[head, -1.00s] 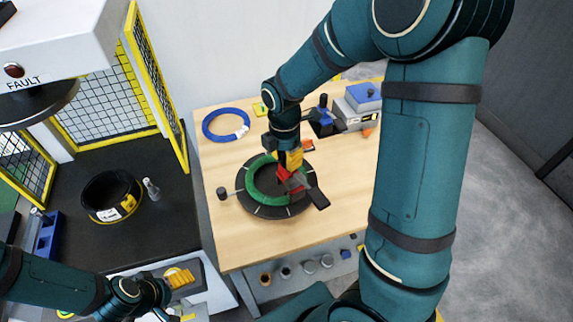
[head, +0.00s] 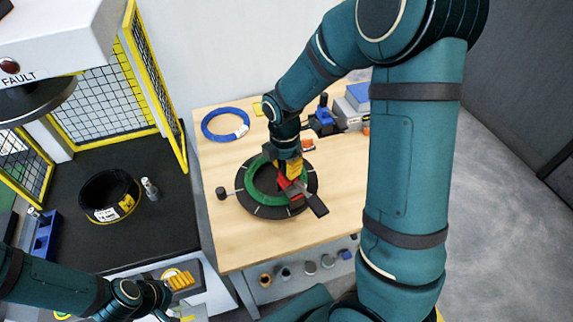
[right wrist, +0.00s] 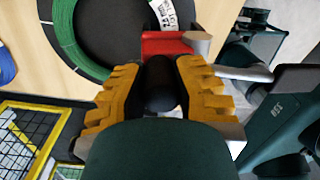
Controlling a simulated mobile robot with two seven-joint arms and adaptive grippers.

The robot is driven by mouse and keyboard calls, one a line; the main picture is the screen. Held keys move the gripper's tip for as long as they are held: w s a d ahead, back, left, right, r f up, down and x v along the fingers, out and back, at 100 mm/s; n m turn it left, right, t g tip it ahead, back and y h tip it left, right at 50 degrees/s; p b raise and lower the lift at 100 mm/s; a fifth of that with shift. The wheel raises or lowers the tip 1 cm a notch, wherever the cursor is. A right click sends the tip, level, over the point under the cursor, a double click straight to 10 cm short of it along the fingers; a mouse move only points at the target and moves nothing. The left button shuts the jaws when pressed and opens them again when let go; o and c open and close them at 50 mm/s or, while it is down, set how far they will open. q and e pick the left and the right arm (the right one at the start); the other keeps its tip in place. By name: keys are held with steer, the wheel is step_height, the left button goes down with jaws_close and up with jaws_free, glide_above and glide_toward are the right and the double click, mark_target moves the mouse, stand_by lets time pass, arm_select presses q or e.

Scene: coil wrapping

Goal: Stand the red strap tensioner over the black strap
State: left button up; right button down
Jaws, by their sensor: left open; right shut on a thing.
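The red strap tensioner (head: 291,187) is at the right part of the green coil (head: 250,190), on the round black turntable (head: 270,211). Its dark lever (head: 317,205) sticks out to the lower right. My right gripper (head: 293,170) is shut on the tensioner from above. In the right wrist view, the yellow fingers (right wrist: 160,85) close around its black grip, with the red body (right wrist: 165,43) beyond. I cannot make out the black strap or whether the tensioner touches it. My left gripper (head: 180,280) is open, at the lower left, away from the coil.
A blue coil (head: 225,124) lies at the back left of the wooden table (head: 235,245). Grey and blue equipment (head: 352,108) stands at the back right. A black coil (head: 108,196) lies on the dark surface by the yellow-framed fence (head: 155,85). The table's front left is clear.

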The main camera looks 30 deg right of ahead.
steer(key=c, duration=0.9)
jaws_free()
steer(key=shift+o, duration=0.2)
steer(key=shift+r, duration=0.15)
steer(key=shift+r, duration=0.25)
step_height(320, 180, up, 12)
steer(key=p, duration=0.2)
steer(key=shift+w+r, duration=0.25)
steer(key=shift+s+a, duration=0.1)
